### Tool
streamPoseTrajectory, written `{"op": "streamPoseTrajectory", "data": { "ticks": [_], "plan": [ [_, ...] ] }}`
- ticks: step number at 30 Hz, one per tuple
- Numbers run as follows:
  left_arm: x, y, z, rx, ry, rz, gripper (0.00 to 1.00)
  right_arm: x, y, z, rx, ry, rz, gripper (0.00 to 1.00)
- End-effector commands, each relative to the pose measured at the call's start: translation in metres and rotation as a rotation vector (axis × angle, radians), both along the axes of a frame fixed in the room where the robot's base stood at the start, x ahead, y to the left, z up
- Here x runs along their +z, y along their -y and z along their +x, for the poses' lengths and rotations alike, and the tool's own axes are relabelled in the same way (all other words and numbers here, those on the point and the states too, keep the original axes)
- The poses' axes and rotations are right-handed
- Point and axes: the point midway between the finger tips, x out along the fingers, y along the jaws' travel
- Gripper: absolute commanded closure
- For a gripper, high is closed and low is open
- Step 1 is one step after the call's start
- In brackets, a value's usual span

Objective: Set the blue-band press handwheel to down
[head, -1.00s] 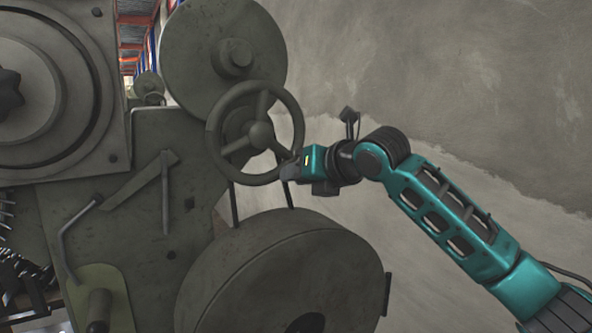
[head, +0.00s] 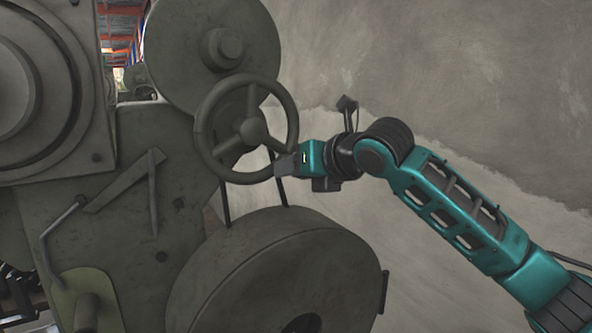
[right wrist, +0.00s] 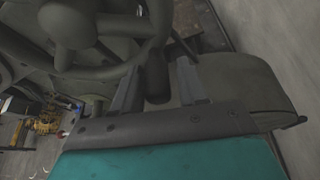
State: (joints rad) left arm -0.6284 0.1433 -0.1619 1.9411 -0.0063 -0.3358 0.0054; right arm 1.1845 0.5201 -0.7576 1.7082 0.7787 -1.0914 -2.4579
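A grey-green spoked handwheel (head: 210,105) is mounted on the side of a grey-green press (head: 130,210). I see no blue band on the press part in view. My right gripper (head: 287,164) is at the lower right of the wheel's rim. In the right wrist view the wheel (right wrist: 75,25) fills the upper left, and a dark stubby handle (right wrist: 157,80) at its rim stands between the two fingers of the right gripper (right wrist: 158,88). The fingers are apart, with narrow gaps seeming to show beside the handle. My left gripper is not in view.
A large round drum (head: 280,265) sits below the wheel, and a big disc (head: 215,50) is above and behind it. A bent lever (head: 55,235) is at the lower left. A bare grey wall (head: 440,80) stands on the right.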

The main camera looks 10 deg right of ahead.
Motion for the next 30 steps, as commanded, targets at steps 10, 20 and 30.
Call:
{"op": "streamPoseTrajectory", "data": {
  "ticks": [10, 20, 30],
  "plan": [
    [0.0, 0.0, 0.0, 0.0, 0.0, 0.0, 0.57, 0.0, -0.001, -0.002, 0.004, -0.001, -0.001, 0.49],
    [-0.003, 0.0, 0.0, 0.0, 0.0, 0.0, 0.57, 0.019, 0.023, -0.042, 0.002, 0.004, -0.004, 0.49],
    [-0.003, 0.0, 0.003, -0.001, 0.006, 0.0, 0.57, 0.043, 0.051, -0.095, 0.0, 0.002, -0.002, 0.49]
  ]
}}
